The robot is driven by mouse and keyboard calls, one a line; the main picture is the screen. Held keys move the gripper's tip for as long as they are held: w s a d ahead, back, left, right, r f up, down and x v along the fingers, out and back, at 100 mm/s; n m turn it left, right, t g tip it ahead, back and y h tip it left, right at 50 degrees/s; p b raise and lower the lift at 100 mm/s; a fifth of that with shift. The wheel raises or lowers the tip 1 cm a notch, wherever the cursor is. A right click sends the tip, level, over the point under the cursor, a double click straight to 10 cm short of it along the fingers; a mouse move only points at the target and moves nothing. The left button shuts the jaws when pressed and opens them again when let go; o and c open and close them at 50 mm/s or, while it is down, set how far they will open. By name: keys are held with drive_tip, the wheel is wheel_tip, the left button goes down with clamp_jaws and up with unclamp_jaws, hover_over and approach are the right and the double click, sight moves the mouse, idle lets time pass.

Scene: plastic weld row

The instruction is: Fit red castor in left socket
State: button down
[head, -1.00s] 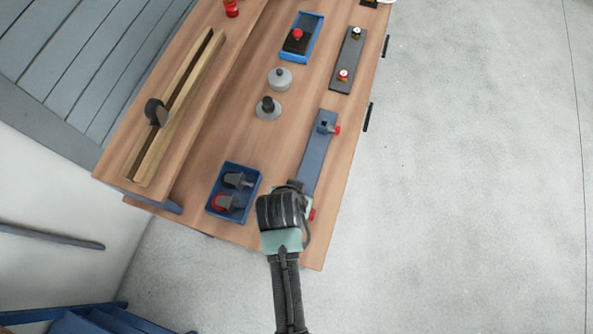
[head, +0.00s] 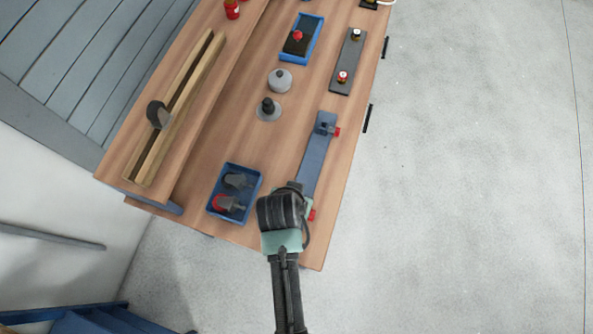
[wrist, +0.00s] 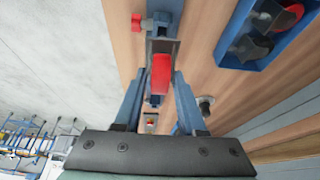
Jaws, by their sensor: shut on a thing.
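My gripper (wrist: 160,75) is shut on a red castor (wrist: 161,73), which shows between the two blue fingers in the wrist view. A grey part lies along its upper end. The castor is over the blue bar; I cannot tell whether it touches it. The bar (head: 313,165) has a socket block with a red knob at each end. The far block (head: 325,123) is clear in the head view. The near block (wrist: 163,14) shows just above the castor in the wrist view. In the head view my gripper (head: 290,190) covers the near end and hides the castor.
A blue tray (head: 212,207) left of my gripper holds two dark pieces, one with red on it. A grey disc with a black knob (head: 268,107), a grey round piece (head: 280,79), a dark plate (head: 349,62) and another blue tray (head: 317,38) stand farther back.

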drive_tip(key=shift+f, duration=0.1)
idle(0.4)
drive_tip(key=shift+f+b, duration=0.6)
drive_tip(key=shift+f, duration=0.3)
drive_tip(key=shift+f, duration=0.25)
idle(0.5)
drive_tip(key=shift+f+b, duration=0.4)
drive_tip(key=shift+f, duration=0.25)
drive_tip(key=shift+f, duration=0.4)
idle(1.3)
drive_tip(key=shift+c, duration=2)
unclamp_jaws()
